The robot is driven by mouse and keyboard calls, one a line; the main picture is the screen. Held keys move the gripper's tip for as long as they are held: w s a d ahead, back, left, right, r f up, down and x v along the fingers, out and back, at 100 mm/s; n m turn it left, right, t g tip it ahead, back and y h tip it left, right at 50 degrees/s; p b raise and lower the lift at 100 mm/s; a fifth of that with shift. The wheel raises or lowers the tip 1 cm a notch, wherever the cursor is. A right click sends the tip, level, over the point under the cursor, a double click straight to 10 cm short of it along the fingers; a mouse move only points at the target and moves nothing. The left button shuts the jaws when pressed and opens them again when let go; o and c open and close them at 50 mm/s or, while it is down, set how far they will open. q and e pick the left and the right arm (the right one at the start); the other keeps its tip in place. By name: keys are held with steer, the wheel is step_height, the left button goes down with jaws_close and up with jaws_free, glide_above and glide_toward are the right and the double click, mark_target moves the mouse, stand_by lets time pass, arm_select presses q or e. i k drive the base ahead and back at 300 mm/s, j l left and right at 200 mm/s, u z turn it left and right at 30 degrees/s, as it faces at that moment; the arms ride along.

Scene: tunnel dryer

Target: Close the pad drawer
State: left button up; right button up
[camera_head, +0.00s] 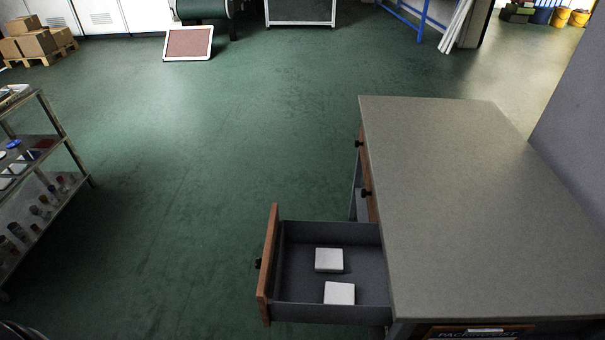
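The pad drawer (268,265) stands pulled out to the left from the grey-topped cabinet (480,200). It has a brown wooden front with a dark knob (258,263) and dark grey walls. Two white square pads lie inside it, a farther one (329,260) and a nearer one (340,293). Neither of my grippers can be made out in the head view. Only a dark curved piece shows at the bottom left corner, and I cannot tell what it is.
Other brown fronts with dark knobs (366,193) line the cabinet's left side. A metal shelf rack (70,150) with small items stands at the left edge. Green floor between rack and drawer is clear. Cardboard boxes (35,43) sit on a pallet far left.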

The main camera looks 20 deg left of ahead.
mark_target(289, 289)
steer(key=k+j, duration=0.1)
steer(key=j, duration=0.3)
steer(key=k+j, duration=0.15)
steer(key=j, duration=0.3)
steer(key=k+j, duration=0.1)
steer(key=j, duration=0.3)
